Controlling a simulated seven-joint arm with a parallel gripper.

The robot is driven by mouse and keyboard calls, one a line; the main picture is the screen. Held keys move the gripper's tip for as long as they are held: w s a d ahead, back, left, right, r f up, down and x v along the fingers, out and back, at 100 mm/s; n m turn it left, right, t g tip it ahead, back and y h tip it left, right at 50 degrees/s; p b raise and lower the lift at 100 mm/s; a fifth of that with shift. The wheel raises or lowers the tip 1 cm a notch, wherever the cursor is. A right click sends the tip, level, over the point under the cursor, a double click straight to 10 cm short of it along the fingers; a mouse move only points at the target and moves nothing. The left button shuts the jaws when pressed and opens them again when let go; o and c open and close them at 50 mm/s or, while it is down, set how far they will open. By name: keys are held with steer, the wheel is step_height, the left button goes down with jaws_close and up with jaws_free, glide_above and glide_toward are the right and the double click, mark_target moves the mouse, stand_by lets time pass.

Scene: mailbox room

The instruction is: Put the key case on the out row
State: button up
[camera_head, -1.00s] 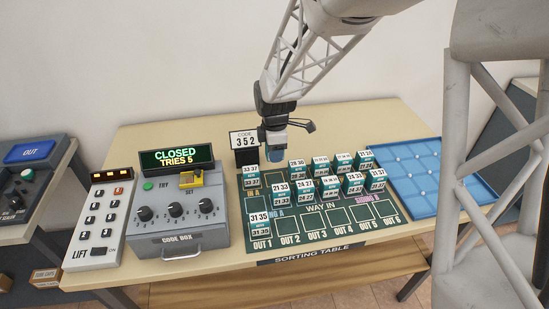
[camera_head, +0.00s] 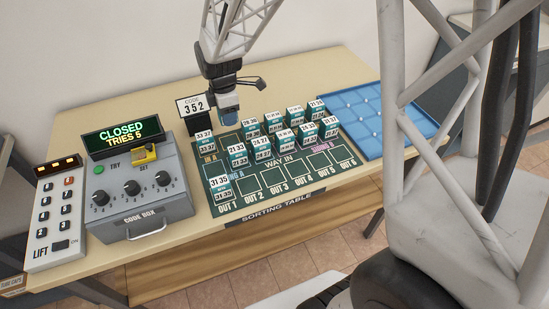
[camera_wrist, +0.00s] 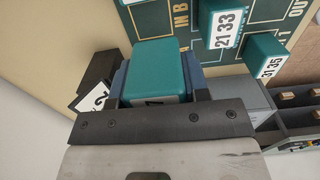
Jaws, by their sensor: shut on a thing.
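My gripper (camera_head: 229,106) is above the back left of the sorting board, right of the code sign. It is shut on a teal case (camera_wrist: 158,68), seen between the fingers in the wrist view; its label is mostly hidden. The sorting board (camera_head: 277,181) is dark green. Its out row, marked OUT 1 to OUT 6, runs along the front edge. A case labelled 31 35 (camera_head: 220,188) stands at the OUT 1 end. The OUT 2 to OUT 6 squares look empty. Several similar teal-and-white cases, such as 33 37 (camera_head: 204,144), stand in the rows behind.
The code sign (camera_head: 193,107) reading 352 stands close left of my gripper. The code box (camera_head: 140,195) shows CLOSED, TRIES 5. A lift keypad (camera_head: 58,215) is at the far left. A blue tray (camera_head: 352,108) lies right of the board.

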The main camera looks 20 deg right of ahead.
steer(key=s+d+f, duration=0.1)
steer(key=s+d, duration=0.1)
steer(key=s, duration=0.9)
steer(key=s+d+f, duration=0.2)
steer(key=s, duration=0.8)
steer(key=s+d+f, duration=0.1)
steer(key=s+d, duration=0.1)
steer(key=s, duration=0.9)
steer(key=shift+s+f, duration=0.35)
steer(key=shift+f, duration=0.05)
steer(key=shift+w+d, duration=0.1)
glide_above(273, 177)
steer(key=shift+w+f, duration=0.1)
steer(key=shift+f, duration=0.65)
steer(key=shift+f, duration=0.1)
steer(key=shift+f, duration=1.65)
steer(key=shift+f, duration=0.15)
